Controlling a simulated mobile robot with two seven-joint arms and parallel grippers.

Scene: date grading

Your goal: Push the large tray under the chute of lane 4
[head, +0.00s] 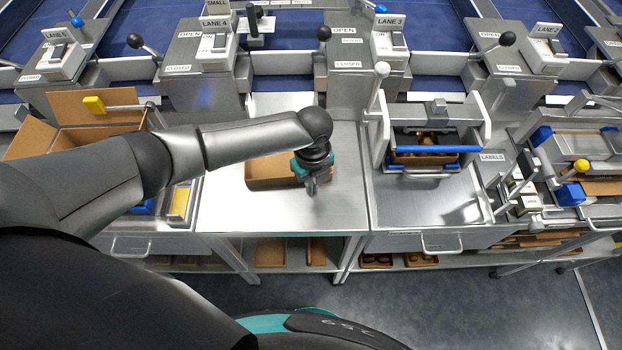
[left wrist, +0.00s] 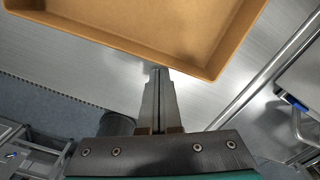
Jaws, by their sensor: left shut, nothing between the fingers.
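The large tray (head: 262,183), brown and shallow, lies on the bare steel bench top (head: 225,205) in front of the lane 4 station (head: 205,65). A pale chute plate (head: 285,103) comes down behind it. My left gripper (head: 311,190) points down at the tray's right part and hides some of it. In the left wrist view the tray's rim (left wrist: 120,42) crosses the top, and my shut, empty fingers (left wrist: 157,75) end at or very close to its outer side. I cannot tell whether they touch. My right gripper is not in view.
An open carton (head: 75,140) stands left of the tray. A steel press frame with a blue bar (head: 430,150) stands to the right, beside a white-knobbed lever (head: 381,72). Several trays lie on the shelf below. Bench around the tray is clear.

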